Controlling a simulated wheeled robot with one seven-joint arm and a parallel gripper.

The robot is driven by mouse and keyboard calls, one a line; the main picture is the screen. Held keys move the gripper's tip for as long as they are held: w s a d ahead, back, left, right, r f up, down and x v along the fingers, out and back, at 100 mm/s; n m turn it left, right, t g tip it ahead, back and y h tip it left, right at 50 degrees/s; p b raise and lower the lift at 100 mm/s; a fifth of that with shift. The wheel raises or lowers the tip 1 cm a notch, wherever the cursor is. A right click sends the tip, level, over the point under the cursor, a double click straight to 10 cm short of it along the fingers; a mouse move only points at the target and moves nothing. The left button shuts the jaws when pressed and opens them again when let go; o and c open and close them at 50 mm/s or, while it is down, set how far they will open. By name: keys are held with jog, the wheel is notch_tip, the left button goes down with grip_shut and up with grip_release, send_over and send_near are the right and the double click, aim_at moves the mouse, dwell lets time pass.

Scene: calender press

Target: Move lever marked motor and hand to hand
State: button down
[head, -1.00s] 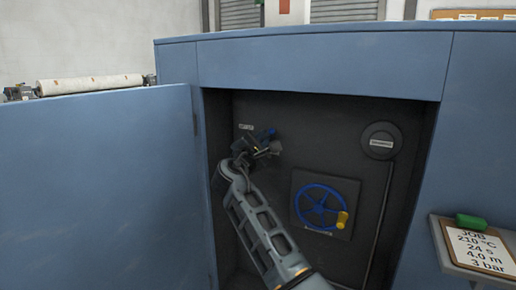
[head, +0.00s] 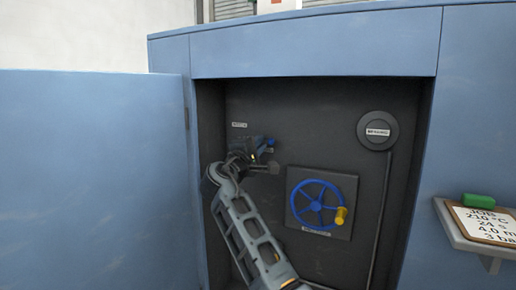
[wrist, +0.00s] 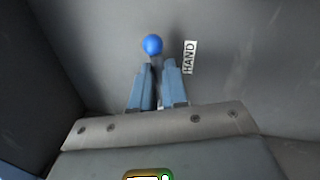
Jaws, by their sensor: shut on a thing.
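The lever has a blue ball knob (wrist: 153,45), which also shows in the head view (head: 271,142) at the upper left of the dark recess. My gripper (wrist: 158,68) is shut on the lever's shaft just below the knob, with a blue finger on each side. A white label reading HAND (wrist: 190,57) sits right beside the knob in the wrist view. A small label (head: 239,125), probably MOTOR but too small to read surely, is above left of my gripper in the head view. My gripper hides the lever's base.
A blue handwheel (head: 318,201) with a yellow knob is on a plate to the right of my gripper. A round dark cap (head: 378,130) is above it. The open blue door (head: 90,160) stands at left. A shelf with a job card (head: 485,222) is at right.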

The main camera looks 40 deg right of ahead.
jog(key=shift+f, duration=0.2)
jog(key=c, duration=1.1)
grip_release()
jog(key=shift+r, duration=0.1)
jog(key=shift+c, duration=0.2)
jog(key=v, duration=0.7)
jog(key=shift+s+a+p, duration=0.15)
jog(key=shift+a+p, duration=0.2)
jog(key=shift+p, duration=0.1)
jog(key=shift+f, duration=0.2)
